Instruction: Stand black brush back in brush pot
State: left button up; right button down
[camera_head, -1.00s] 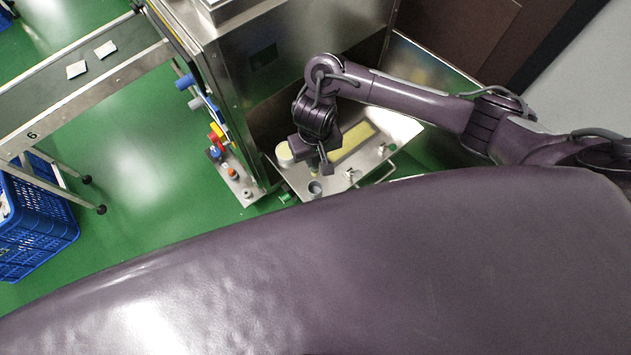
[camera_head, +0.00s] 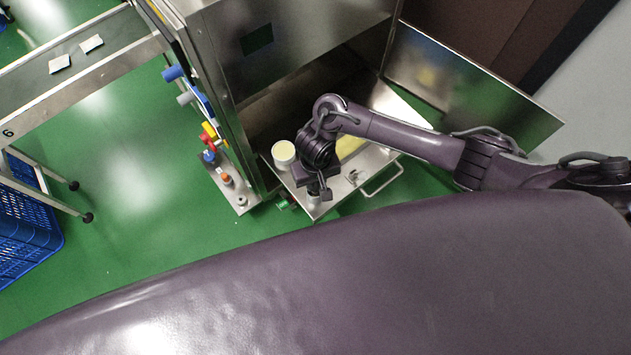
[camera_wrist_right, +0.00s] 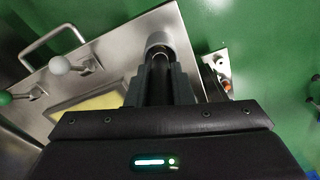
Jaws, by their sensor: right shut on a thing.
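My right gripper (camera_head: 319,193) is at the front corner of the steel tray, pointing down, and covers most of what lies beneath it. In the right wrist view my right gripper (camera_wrist_right: 160,88) is shut on the black brush (camera_wrist_right: 159,68), a dark piece mostly hidden between the fingers. The grey brush pot (camera_wrist_right: 159,41) shows just beyond the fingertips, in line with the brush. I cannot tell whether the brush's end is inside the pot or only over it. In the head view the pot is hidden behind the gripper. My left gripper is not in view.
The steel tray (camera_head: 372,163) has a handle (camera_head: 384,182) and ball-topped clamps (camera_wrist_right: 59,66). A white tub with a pale yellow top (camera_head: 284,152) stands left of the gripper. The steel machine (camera_head: 290,45) rises behind.

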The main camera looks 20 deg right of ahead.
jog(key=shift+f, duration=0.15)
jog(key=c, duration=1.3)
grip_release()
notch_tip(320, 180, up, 11)
jog(key=p, duration=0.6)
jog(key=shift+r+p, duration=0.7)
jog(key=shift+r, duration=0.05)
